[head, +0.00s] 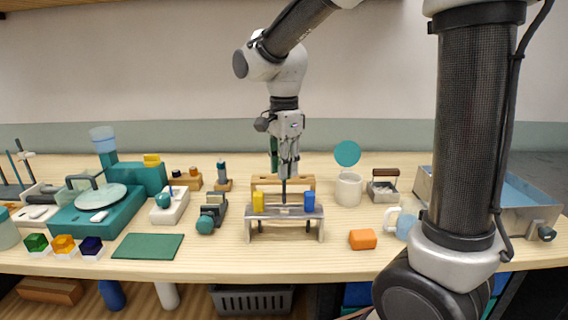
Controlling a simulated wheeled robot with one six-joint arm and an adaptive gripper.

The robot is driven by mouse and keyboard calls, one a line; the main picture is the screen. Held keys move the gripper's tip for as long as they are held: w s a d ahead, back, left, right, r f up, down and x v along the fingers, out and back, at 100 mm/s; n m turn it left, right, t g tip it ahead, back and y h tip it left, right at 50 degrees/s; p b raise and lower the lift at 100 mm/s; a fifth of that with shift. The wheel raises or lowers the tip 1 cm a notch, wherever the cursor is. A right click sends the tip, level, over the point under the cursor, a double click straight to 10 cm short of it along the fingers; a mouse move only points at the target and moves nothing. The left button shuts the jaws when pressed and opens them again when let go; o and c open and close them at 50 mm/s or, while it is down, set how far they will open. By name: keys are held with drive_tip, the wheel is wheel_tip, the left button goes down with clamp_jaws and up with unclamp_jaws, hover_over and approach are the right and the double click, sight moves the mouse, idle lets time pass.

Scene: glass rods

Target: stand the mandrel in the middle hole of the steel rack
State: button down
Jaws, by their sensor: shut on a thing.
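The steel rack (285,225) stands on the table in front of my arm, a flat top on two side legs. My gripper (286,173) is above the middle of the rack, pointing down. It is shut on the mandrel (284,193), a thin dark rod held upright. The mandrel's lower end meets the rack's top in the picture, between a yellow piece (258,202) on the left and a blue piece (309,202) on the right. The middle hole itself is hidden. I cannot tell whether the tip is in it, above it or behind it.
A wooden stand (302,182) is just behind the rack. An orange block (363,239) and a white mug (349,189) are to the right. A dark green mat (148,246) and a small dark device (212,213) are to the left. The table front before the rack is clear.

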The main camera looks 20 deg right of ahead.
sight(284, 203)
drive_tip(key=shift+f, duration=4.7)
drive_tip(key=c, duration=1.1)
unclamp_jaws()
drive_tip(key=shift+c, duration=0.2)
drive_tip(key=shift+r, duration=0.1)
